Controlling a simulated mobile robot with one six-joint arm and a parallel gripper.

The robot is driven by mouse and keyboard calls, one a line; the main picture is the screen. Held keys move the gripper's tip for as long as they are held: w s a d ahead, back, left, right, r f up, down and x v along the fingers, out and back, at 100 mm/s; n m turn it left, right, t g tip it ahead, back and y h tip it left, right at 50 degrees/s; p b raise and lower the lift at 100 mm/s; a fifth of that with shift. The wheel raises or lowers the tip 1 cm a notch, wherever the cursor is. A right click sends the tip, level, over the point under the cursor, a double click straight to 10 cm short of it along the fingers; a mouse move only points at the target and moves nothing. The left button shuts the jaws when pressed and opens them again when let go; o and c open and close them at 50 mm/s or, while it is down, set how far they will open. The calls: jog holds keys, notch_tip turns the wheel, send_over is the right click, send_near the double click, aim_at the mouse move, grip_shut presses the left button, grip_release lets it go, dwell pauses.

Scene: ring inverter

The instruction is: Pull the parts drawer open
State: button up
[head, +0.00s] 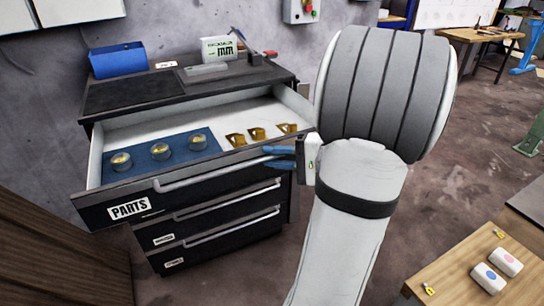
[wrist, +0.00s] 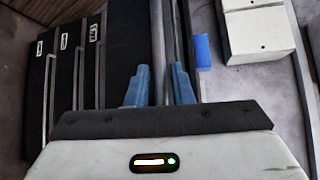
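The parts drawer (head: 128,209) is the top drawer of a dark cabinet, with a white "PARTS" label on its front. It stands well out, with its inside showing. Its long grey handle (head: 210,175) runs across the front. My gripper (head: 281,157) is at the right end of this handle, with its two blue fingers close together. In the wrist view the fingers (wrist: 160,85) lie on either side of a grey bar, the handle (wrist: 158,40), and look shut on it. The exact contact is hard to see.
The drawer holds several round clear-topped parts on a blue mat (head: 206,140) and brass-coloured pieces (head: 257,134). Two lower drawers (head: 228,214) are shut. A blue bin (head: 118,60) stands on the cabinet top. A wooden table (head: 450,278) is at the lower right; floor between is clear.

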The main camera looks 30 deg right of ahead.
jog(key=f+v, duration=0.1)
jog(key=v, duration=0.6)
jog(key=shift+r+p, duration=0.35)
jog(key=shift+r, duration=0.1)
jog(key=s+a+r+n+g+h+p, duration=0.1)
jog(key=a+r+n+g+p, duration=0.15)
jog(key=a+g+p, duration=0.5)
jog(key=s+a+r+n+g+h+p, duration=0.1)
jog(key=a+r+n+g+p, duration=0.2)
jog(key=a, duration=0.7)
jog(key=s+a+r+n+h+p, duration=0.2)
jog(key=a+r+n+h+p, duration=0.3)
jog(key=r+h+p, duration=0.3)
jog(key=shift+s+a+n, duration=0.25)
jog(key=shift+n, duration=0.5)
